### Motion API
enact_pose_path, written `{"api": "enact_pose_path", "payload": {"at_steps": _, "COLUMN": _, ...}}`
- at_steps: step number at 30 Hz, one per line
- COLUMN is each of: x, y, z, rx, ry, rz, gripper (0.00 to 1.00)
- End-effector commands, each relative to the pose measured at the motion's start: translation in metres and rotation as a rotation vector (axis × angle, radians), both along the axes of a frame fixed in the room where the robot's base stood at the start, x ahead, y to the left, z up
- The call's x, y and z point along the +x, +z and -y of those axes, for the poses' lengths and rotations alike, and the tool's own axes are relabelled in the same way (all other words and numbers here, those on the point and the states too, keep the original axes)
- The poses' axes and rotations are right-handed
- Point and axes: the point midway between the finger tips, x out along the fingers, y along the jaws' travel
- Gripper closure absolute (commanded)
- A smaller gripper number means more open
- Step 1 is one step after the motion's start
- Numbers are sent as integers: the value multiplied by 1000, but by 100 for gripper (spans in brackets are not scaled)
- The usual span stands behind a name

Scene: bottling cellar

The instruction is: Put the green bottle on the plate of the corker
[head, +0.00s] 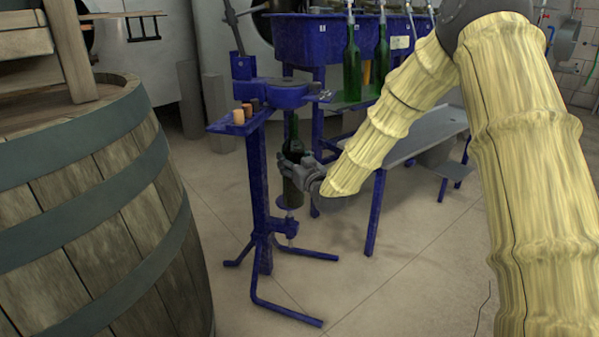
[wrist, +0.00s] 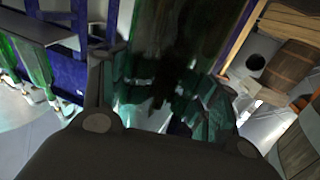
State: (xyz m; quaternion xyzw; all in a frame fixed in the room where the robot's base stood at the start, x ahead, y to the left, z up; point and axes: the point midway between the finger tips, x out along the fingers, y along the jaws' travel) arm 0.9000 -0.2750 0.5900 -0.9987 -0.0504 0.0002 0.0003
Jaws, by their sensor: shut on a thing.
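The blue corker (head: 262,190) stands on the floor in the middle of the head view, with its head at the top and splayed legs below. My gripper (head: 292,169) is shut on the green bottle (head: 293,191) and holds it upright under the corker's head. The small round plate (head: 289,208) of the corker is right below the bottle's base. I cannot tell whether the base touches the plate. In the wrist view the dark green bottle (wrist: 180,50) fills the middle between my fingers, and the plate is not visible there.
A large wooden barrel (head: 110,220) stands close on the left. Corks (head: 239,117) lie on the corker's small shelf. A blue filler (head: 320,38) with hanging green bottles (head: 352,68) and a grey bench (head: 420,135) stand behind. The floor in front is clear.

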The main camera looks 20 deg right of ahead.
Motion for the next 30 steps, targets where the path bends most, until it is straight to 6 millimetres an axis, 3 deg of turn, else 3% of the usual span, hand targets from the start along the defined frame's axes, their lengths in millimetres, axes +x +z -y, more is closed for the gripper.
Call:
{"api": "enact_pose_path", "payload": {"at_steps": 10, "x": 16, "y": 2, "z": -1, "rx": 1, "ry": -1, "rz": 6, "gripper": 100}}
{"api": "enact_pose_path", "payload": {"at_steps": 18, "x": 45, "y": 0, "z": -4, "rx": 1, "ry": -1, "rz": 6, "gripper": 100}}
{"api": "enact_pose_path", "payload": {"at_steps": 22, "x": 43, "y": -11, "z": -4, "rx": 1, "ry": -1, "rz": 4, "gripper": 100}}
{"api": "enact_pose_path", "payload": {"at_steps": 30, "x": 42, "y": -12, "z": -4, "rx": 1, "ry": -1, "rz": 5, "gripper": 100}}
